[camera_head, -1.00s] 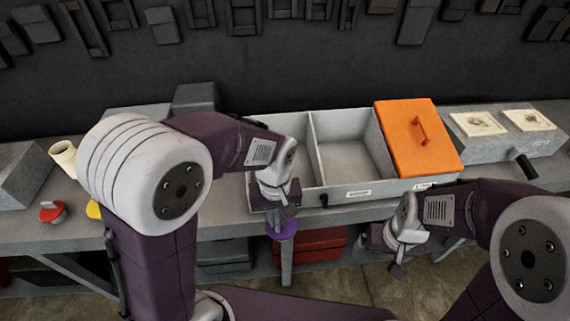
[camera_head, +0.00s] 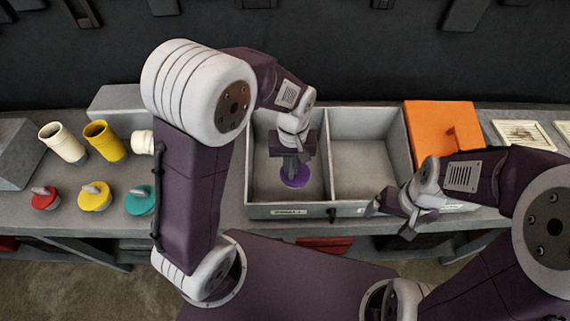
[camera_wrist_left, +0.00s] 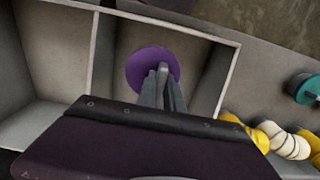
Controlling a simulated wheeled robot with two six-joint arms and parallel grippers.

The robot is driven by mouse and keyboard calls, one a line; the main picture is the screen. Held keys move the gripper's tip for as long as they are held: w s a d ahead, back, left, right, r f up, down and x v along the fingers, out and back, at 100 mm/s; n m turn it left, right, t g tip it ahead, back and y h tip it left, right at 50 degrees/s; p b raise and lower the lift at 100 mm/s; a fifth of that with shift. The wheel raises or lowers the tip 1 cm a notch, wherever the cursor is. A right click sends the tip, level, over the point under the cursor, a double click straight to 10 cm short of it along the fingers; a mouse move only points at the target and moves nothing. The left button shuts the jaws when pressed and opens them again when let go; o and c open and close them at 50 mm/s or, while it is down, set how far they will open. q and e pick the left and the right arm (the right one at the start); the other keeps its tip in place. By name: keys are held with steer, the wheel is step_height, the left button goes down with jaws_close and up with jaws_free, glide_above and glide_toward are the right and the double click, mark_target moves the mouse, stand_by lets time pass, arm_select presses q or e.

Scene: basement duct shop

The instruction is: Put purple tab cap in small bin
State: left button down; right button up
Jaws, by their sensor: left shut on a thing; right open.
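The purple tab cap (camera_head: 295,177) is a round purple disc, seen over the left open compartment of the grey divided bin (camera_head: 290,211). It also shows in the left wrist view (camera_wrist_left: 150,66), inside the outline of a compartment. My left gripper (camera_head: 294,166) is shut on its tab and points down; the fingers cover part of the cap. I cannot tell whether the cap touches the compartment floor. My right gripper (camera_head: 408,222) is open and empty near the bin's front right edge.
An orange lid (camera_head: 440,132) covers the bin's right compartment; the middle one is empty. Red (camera_head: 44,199), yellow (camera_head: 94,196) and teal (camera_head: 139,200) caps lie on the left bench. Yellow (camera_head: 104,141) and cream (camera_head: 62,143) pipes stand behind them.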

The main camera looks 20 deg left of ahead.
arm_select(q)
steer(key=w+a+f, duration=0.1)
steer(key=w+f, duration=0.1)
steer(key=w+a+f+p, duration=0.1)
steer(key=w+f, duration=0.1)
steer(key=w+a+f, duration=0.2)
steer(key=shift+f, duration=0.25)
steer(key=shift+w+f+p, duration=0.15)
steer(key=shift+w+f, duration=0.05)
steer(key=shift+f, duration=0.3)
steer(key=shift+w+f+p, duration=0.15)
steer(key=shift+f, duration=0.3)
steer(key=shift+w+f, duration=0.1)
steer(key=shift+w, duration=0.05)
steer(key=shift+s+f, duration=0.1)
steer(key=shift+s, duration=0.2)
steer(key=c, duration=1.5)
jaws_free()
steer(key=shift+w, duration=0.1)
arm_select(e)
steer(key=shift+w+r, duration=0.7)
steer(key=shift+w, duration=0.05)
